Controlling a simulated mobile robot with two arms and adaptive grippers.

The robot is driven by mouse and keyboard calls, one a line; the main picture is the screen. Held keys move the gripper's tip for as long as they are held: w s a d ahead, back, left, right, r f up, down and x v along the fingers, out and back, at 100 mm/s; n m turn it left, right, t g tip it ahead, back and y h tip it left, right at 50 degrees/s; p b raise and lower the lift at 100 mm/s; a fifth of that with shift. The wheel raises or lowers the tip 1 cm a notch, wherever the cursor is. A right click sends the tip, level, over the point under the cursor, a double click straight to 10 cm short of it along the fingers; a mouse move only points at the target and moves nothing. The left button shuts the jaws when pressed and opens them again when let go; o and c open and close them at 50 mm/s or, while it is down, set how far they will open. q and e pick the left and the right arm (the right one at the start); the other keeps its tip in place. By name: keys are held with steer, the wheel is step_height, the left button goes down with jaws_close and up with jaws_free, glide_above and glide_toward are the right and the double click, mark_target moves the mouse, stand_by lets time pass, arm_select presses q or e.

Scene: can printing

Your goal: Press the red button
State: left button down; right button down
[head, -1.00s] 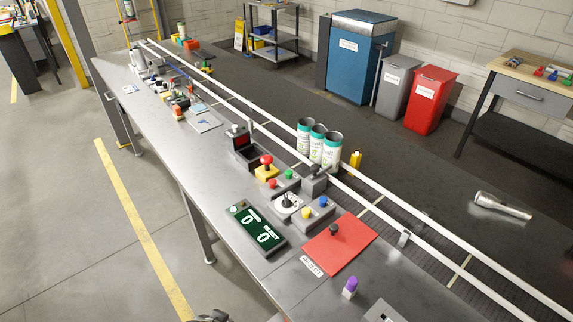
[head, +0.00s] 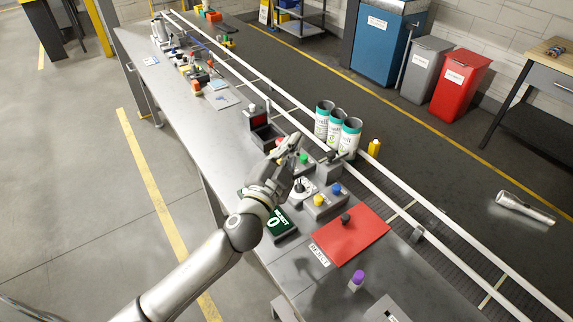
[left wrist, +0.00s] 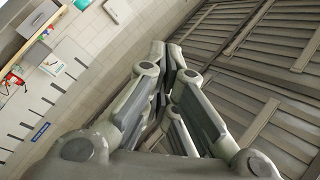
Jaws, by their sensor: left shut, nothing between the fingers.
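My left gripper (head: 291,141) is shut and empty, over the row of controls on the workbench. It also shows shut in the left wrist view (left wrist: 172,62). A green button (head: 304,159) shows just right of the fingers. The small red button beside it is hidden behind my gripper. Part of a red mushroom-shaped knob (head: 280,141) shows beside the fingertips. I cannot tell whether the fingers touch anything. The left wrist view shows no button. My right gripper is not in view.
Three white-and-green cans (head: 335,124) stand close behind the controls, by the white rails. A blue button (head: 336,188), a yellow button (head: 318,200) and a red plate (head: 350,238) with a dark knob lie nearer. My left forearm partly covers the counter display (head: 281,223).

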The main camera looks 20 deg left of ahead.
arm_select(q)
steer(key=w+d+r+m+g+h, duration=0.15)
steer(key=d+m+g+h, duration=0.35)
steer(key=m, duration=0.5)
steer(key=w+d+r+m+g+h, duration=0.1)
steer(key=w+d+m+g+h, duration=0.15)
steer(key=d+m+h, duration=0.55)
steer(key=w+a+f+m+g+y, duration=0.1)
steer(key=w+a+f+y, duration=0.1)
steer(key=a, duration=0.4)
steer(key=w+a+f+m+g+y, duration=0.1)
steer(key=w+a+f+y, duration=0.1)
steer(key=a+y, duration=0.3)
steer(key=w+a+f+m+g+y, duration=0.1)
steer(key=w+a+f+y, duration=0.1)
steer(key=a, duration=0.5)
steer(key=shift+w+a+f+m+g+y, duration=0.15)
steer(key=shift+w+f+m+g+y, duration=0.35)
steer(key=shift+y, duration=0.7)
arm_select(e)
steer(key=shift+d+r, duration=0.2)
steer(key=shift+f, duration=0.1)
